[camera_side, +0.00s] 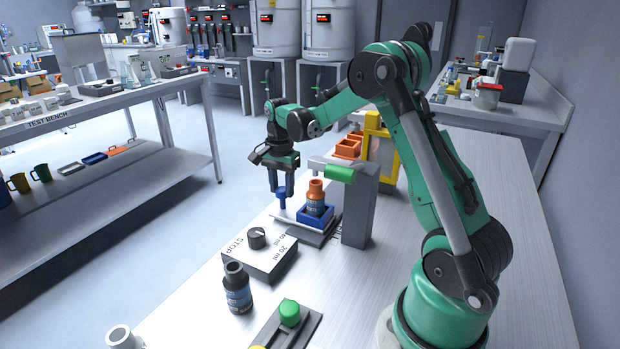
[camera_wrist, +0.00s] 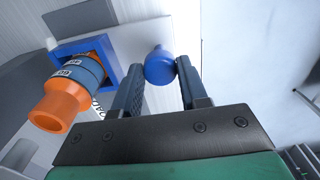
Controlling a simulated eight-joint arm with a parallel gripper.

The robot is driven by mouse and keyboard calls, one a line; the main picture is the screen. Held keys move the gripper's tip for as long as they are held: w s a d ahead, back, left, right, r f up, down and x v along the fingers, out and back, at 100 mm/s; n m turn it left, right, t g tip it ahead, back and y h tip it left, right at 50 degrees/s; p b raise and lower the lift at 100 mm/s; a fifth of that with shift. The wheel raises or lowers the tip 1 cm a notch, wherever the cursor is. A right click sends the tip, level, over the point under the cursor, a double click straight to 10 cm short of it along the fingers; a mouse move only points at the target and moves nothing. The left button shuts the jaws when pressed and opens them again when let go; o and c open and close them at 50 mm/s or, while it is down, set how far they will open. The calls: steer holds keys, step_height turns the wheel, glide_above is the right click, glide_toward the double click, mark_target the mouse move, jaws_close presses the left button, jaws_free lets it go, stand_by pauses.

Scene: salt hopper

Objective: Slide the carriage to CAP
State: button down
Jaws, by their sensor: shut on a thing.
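The carriage is a blue square holder (camera_side: 316,219) on a light plate and grey base, and it also shows in the wrist view (camera_wrist: 112,75). A blue bottle with an orange top (camera_side: 315,196) stands upright in the holder. It shows in the wrist view too (camera_wrist: 78,80). A blue round knob (camera_side: 281,199) rises from the left part of the carriage plate. My gripper (camera_side: 281,188) points down over this knob and is shut on it. In the wrist view the knob (camera_wrist: 159,66) lies between the two dark fingers. I cannot make out a CAP mark.
A grey post (camera_side: 358,209) with a green cylinder (camera_side: 340,173) stands right of the bottle. A dial box (camera_side: 260,256), a dark bottle (camera_side: 238,288) and a green button (camera_side: 290,312) are nearer the camera. Orange bins (camera_side: 347,147) and a yellow frame (camera_side: 382,150) stand behind.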

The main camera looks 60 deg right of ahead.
steer(key=d, duration=1.3)
steer(key=shift+c, duration=2.3)
jaws_free()
steer(key=shift+r, duration=2.8)
